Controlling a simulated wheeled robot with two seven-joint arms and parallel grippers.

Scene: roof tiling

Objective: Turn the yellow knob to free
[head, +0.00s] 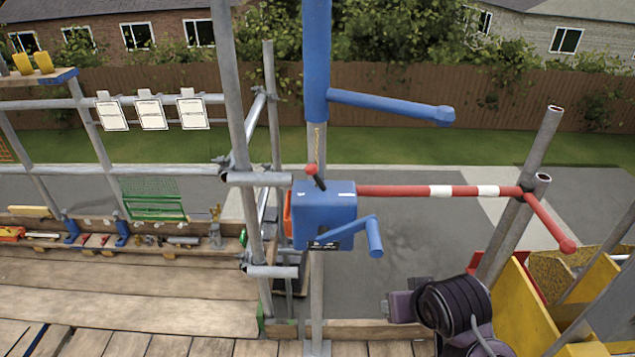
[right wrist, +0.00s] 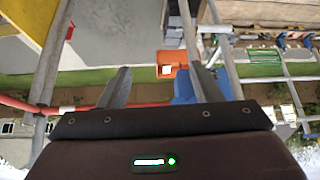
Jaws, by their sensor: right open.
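I cannot make out a yellow knob in either view. A blue winch box (head: 325,215) is fixed to an upright pole, with a blue crank (head: 374,238) at its front and a red-tipped lever (head: 312,172) on top. An orange part (head: 287,220) shows at its left side. In the right wrist view, an orange box with a white patch (right wrist: 171,61) shows beyond the fingers, and part of a blue body (right wrist: 184,88) lies behind the right-hand finger. My right gripper (right wrist: 162,74) is open and empty, apart from both. My left gripper is out of view.
A red-and-white bar (head: 440,191) runs right from the winch to slanted poles. A blue arm (head: 390,107) juts right above it. A yellow chute (head: 525,310) stands at lower right. Planks (head: 120,300) and a shelf of small tools lie at left.

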